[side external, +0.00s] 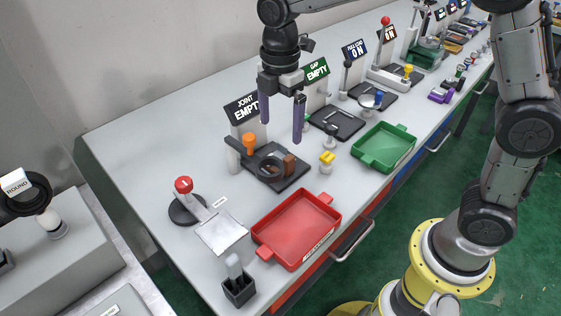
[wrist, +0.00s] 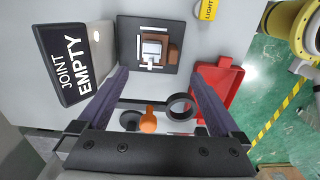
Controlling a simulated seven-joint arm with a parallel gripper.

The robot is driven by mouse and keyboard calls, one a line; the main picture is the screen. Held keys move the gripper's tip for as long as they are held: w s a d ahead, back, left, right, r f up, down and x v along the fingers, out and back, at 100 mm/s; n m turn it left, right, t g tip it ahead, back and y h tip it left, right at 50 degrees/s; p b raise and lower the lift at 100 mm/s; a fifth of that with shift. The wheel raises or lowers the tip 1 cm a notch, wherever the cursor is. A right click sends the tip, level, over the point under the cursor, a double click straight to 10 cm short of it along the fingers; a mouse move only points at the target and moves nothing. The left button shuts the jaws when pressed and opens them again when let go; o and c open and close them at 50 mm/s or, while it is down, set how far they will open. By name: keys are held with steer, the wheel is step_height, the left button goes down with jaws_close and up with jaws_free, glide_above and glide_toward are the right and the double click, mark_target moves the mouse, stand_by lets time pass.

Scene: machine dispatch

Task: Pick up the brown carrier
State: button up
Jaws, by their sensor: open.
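The brown carrier (side external: 290,163) sits on a black station plate (side external: 266,181) in front of the JOINT EMPTY sign. It is small, and a dark ring partly crowds it in the side view. My gripper (side external: 281,132) is open and empty, above the station and apart from the carrier. In the wrist view my gripper (wrist: 161,73) has its two purple fingers spread wide, with the carrier beyond the tips.
An orange knob (side external: 249,144) and a black ring (side external: 269,167) stand close to the carrier. The JOINT EMPTY sign (side external: 244,108) rises behind. A red tray (side external: 258,229), a yellow-topped piece (side external: 327,158) and a green tray (side external: 358,153) are nearby.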

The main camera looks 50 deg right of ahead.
mark_target(281, 153)
steer(key=f, duration=0.9)
steer(key=shift+w+d+f, duration=0.1)
steer(key=shift+d+f, duration=0.05)
steer(key=shift+d, duration=0.05)
steer(key=c, duration=1.3)
